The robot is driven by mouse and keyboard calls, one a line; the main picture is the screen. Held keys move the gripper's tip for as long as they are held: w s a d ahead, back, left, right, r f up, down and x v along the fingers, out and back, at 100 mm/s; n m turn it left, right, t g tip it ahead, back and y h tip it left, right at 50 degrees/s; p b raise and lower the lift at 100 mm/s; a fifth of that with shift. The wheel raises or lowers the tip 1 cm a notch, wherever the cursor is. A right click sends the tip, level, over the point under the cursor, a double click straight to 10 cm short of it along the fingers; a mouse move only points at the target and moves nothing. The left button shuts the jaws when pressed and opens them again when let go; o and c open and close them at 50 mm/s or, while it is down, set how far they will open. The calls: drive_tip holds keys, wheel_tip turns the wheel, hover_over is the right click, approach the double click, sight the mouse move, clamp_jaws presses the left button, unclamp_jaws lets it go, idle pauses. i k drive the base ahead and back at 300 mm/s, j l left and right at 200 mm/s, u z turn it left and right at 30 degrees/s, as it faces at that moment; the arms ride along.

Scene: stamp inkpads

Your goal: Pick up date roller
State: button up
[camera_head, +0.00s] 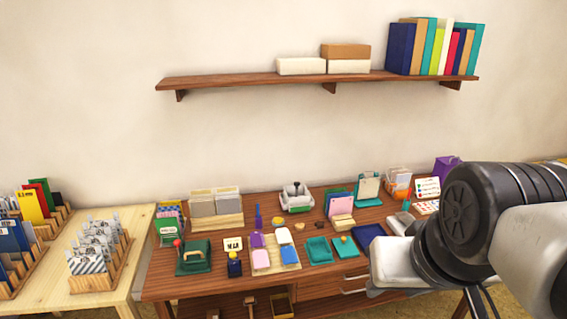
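I cannot tell for sure which small item on the brown desk (160,285) is the date roller. A small dark blue stamp-like piece (234,268) with a yellow top stands near the front edge, left of the middle. A dark green block (195,263) with a tan handle and a red knob lies to its left. A slim blue upright piece (258,217) stands farther back. My arm comes in from the right, over the desk's right end. Its fingertips do not show, and it hides part of that end.
Colored pads, including a teal tray (319,250), crowd the desk's middle. A card box (215,209) and a grey-white caddy (296,198) stand behind. A pale table (135,245) with card racks adjoins at left. A wall shelf (260,81) holds boxes and books.

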sight(234, 265)
drive_tip(key=u, duration=0.75)
drive_tip(key=l+u, duration=0.25)
drive_tip(key=i+j, duration=0.05)
